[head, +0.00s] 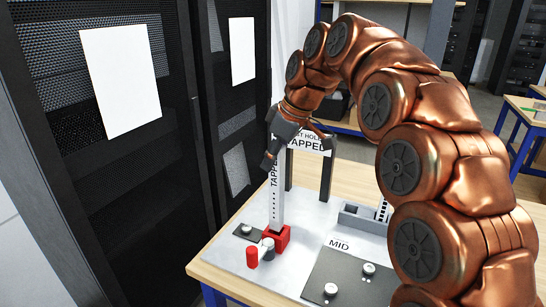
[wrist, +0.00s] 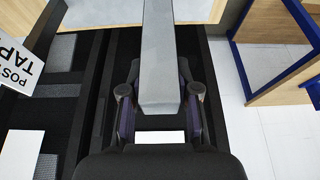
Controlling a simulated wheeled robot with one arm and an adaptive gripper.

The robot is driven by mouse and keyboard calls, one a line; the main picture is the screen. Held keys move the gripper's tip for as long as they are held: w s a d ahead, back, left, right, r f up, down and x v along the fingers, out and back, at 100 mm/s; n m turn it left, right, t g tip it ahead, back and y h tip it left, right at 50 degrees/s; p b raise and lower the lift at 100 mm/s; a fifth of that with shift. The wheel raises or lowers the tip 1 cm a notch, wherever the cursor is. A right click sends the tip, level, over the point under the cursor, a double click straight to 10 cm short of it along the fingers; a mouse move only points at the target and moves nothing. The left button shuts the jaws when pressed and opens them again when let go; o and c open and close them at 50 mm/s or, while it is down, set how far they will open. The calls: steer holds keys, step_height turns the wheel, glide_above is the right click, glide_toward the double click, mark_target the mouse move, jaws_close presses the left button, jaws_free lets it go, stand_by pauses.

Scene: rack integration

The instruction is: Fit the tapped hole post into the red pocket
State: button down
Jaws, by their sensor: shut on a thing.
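The tapped hole post (head: 277,205) is a tall light-grey bar with a row of dark holes and a vertical "TAPPED" label. It stands about upright, with its lower end at the red pocket (head: 283,236); I cannot tell how deep it sits. My gripper (head: 271,152) is at the post's upper part. In the wrist view, the post (wrist: 158,50) runs between the two fingers of my gripper (wrist: 160,95), which are shut on it. The red pocket is out of the wrist view.
A black frame with a "TAPPED" sign (head: 306,143) stands behind the post. A red cylinder (head: 252,257) and a grey-topped one (head: 267,248) stand before the pocket. A grey tray (head: 360,220) and a "MID" plate (head: 345,275) lie right. Dark racks (head: 110,190) rise left.

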mark_target(283, 159)
steer(key=shift+f+b, duration=2)
steer(key=shift+f, duration=0.95)
steer(key=c, duration=0.8)
jaws_free()
steer(key=shift+o, duration=0.2)
steer(key=shift+r, duration=0.1)
steer(key=shift+v, duration=3.5)
steer(key=shift+d+r, duration=0.1)
steer(key=shift+r, duration=0.05)
